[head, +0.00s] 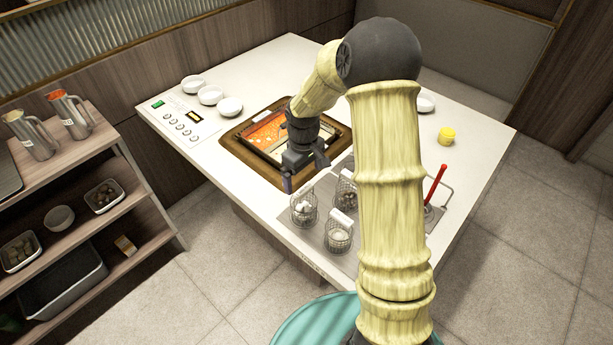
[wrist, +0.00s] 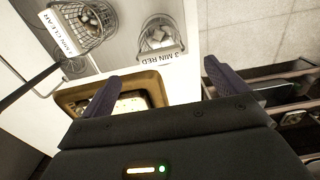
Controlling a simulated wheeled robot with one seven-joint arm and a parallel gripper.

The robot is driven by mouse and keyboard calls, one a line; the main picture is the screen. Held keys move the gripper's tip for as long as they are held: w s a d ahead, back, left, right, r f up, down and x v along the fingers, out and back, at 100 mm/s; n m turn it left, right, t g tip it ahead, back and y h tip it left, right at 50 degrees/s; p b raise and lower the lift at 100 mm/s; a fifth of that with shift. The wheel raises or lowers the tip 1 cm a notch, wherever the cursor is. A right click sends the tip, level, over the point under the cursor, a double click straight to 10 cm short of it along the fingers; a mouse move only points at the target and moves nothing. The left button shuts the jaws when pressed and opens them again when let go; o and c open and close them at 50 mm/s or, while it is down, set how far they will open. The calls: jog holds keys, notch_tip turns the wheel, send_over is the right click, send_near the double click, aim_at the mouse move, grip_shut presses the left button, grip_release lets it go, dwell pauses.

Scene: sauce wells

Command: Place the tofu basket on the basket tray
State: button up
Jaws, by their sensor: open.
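The tofu basket (head: 304,208), a wire basket with pale cubes in it, stands on the grey basket tray (head: 322,198) at its left corner. In the wrist view the tofu basket (wrist: 160,38) is at the top, beside a label reading "3 MIN RED", and appears upright. My gripper (head: 305,173) is open and empty, above the table edge of the pot and behind the basket. In the wrist view my gripper (wrist: 160,85) has its two fingers wide apart, with nothing between them and apart from the basket.
A basket with brown pieces (head: 346,190) and a basket with a pale round item (head: 338,235) stand close by. The brown-framed hot pot (head: 235,150) lies behind. White bowls (head: 210,95), a yellow cup (head: 447,136) and a shelf unit (head: 120,215) also show.

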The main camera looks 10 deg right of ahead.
jog(key=s+r+m+t, duration=0.1)
jog(key=s+r+m, duration=0.1)
jog(key=s, duration=0.4)
jog(key=s+r+m, duration=0.2)
jog(key=s+r, duration=0.2)
jog(key=s, duration=0.2)
jog(key=s+d+r+m+t, duration=0.1)
jog(key=s+r+m, duration=0.1)
jog(key=s, duration=0.4)
jog(key=shift+s+r+m+t, duration=0.3)
jog(key=shift+r, duration=0.1)
jog(key=shift+d, duration=0.1)
jog(key=shift+r+p, duration=0.5)
